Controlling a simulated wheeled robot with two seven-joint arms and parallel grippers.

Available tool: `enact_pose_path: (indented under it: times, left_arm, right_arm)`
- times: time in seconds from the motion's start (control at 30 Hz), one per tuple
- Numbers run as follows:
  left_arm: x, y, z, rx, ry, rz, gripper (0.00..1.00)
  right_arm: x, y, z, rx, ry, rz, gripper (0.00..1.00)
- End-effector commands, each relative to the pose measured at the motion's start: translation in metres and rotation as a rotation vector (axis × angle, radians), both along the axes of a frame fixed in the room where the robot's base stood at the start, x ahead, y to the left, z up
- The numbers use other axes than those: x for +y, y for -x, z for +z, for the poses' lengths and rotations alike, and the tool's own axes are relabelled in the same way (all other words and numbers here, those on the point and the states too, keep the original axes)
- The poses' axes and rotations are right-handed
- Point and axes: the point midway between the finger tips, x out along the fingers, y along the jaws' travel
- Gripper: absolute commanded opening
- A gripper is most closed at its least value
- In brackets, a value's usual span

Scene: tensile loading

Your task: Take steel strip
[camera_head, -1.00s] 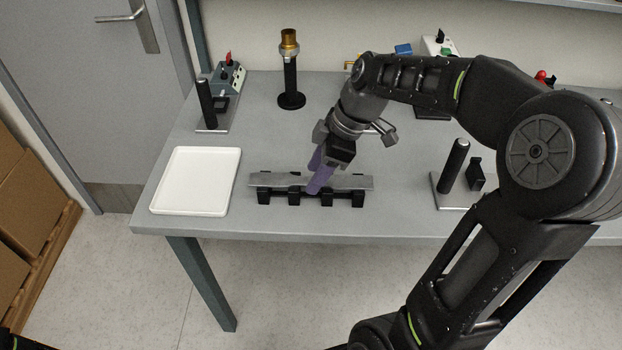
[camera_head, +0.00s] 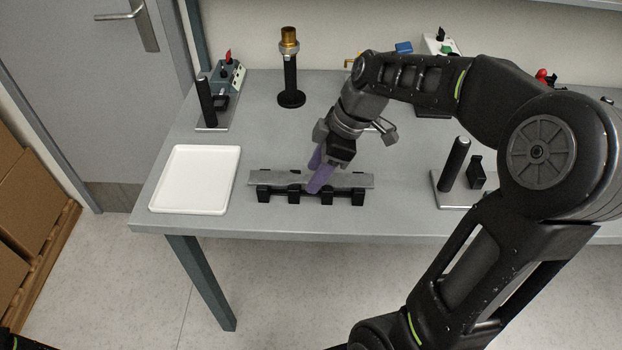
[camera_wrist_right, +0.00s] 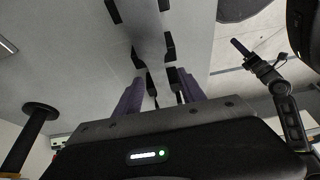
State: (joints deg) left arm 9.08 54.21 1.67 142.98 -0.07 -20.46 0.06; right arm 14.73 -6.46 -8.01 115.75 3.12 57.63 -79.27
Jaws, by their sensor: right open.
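The steel strip (camera_head: 275,179) is a flat grey bar lying across a black rack (camera_head: 296,199) with several slots, near the front of the table. The rack's dark prongs show along both edges.
A white tray (camera_head: 158,207) lies left of the rack. A black post with a brass top (camera_head: 290,75) stands behind. A plate with a black handle (camera_head: 453,165) is to the right, and another (camera_head: 207,103) at the back left. The grey table (camera_head: 260,226) is clear in front.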

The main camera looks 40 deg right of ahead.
Motion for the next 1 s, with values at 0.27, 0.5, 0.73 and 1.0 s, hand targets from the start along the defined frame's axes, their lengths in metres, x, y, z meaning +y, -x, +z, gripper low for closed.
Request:
enact_pose_path:
  times: [0.27,0.5,0.73,1.0]
  left_arm:
    - [0.0000,0.0001,-0.0028,0.000,0.000,0.000,0.54]
    - [0.0000,0.0000,-0.0026,0.000,0.000,0.000,0.54]
    - [0.0000,0.0000,-0.0026,0.000,0.000,0.000,0.54]
    - [0.0000,0.0001,-0.0026,0.000,0.000,0.000,0.54]
  right_arm:
    - [0.0000,0.0000,-0.0017,0.000,0.000,0.000,0.47]
    - [0.0000,0.0000,-0.0016,0.000,0.000,0.000,0.45]
    - [0.0000,0.0000,-0.0016,0.000,0.000,0.000,0.26]
    - [0.0000,0.0000,-0.0017,0.000,0.000,0.000,0.04]
